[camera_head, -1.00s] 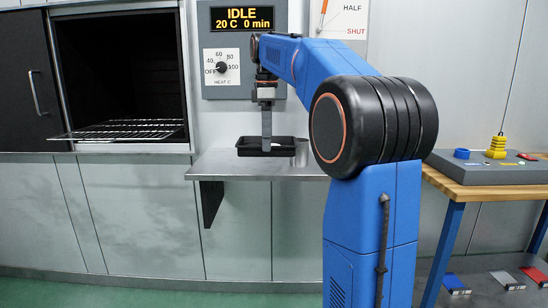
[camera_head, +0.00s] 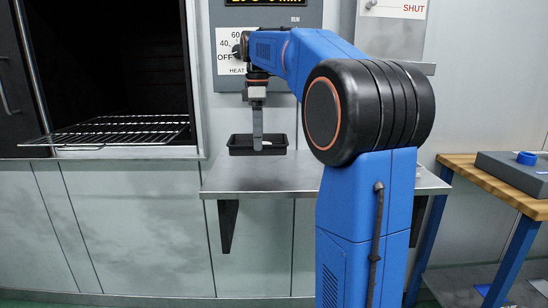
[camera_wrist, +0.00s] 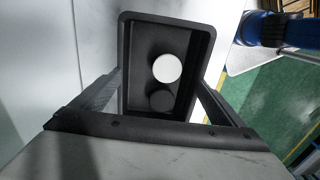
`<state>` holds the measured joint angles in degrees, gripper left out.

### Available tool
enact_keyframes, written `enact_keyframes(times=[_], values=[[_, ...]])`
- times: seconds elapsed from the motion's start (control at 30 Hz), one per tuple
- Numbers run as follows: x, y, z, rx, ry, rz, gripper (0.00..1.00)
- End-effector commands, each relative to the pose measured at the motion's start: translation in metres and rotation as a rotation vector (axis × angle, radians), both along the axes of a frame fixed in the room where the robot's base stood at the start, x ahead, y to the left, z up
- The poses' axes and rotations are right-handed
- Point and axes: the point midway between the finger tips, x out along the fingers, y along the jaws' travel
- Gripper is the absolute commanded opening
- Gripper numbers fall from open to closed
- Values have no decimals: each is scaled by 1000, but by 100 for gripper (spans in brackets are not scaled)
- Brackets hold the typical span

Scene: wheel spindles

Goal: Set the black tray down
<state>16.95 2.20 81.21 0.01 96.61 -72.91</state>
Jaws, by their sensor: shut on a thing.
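The black tray (camera_head: 238,151) shows in the head view at the back of a grey metal shelf, left of its middle. My gripper (camera_head: 258,148) comes down over it from above. The tray looks about level. I cannot tell whether its underside touches the shelf or hangs just above it.
The grey shelf (camera_head: 300,180) has bare room in front of the tray. An open oven chamber with a wire rack (camera_head: 110,135) is on the left. A control panel with a dial (camera_head: 228,45) is behind my gripper. A wooden bench (camera_head: 490,180) with a grey box stands at right.

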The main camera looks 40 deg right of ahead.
Motion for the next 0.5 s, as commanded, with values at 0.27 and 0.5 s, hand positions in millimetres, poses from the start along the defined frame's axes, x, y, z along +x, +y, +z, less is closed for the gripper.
enact_keyframes(times=[0.27,0.5], values=[[0,0,-25,0,0,0,70],[-1,0,-52,0,2,0,70]])
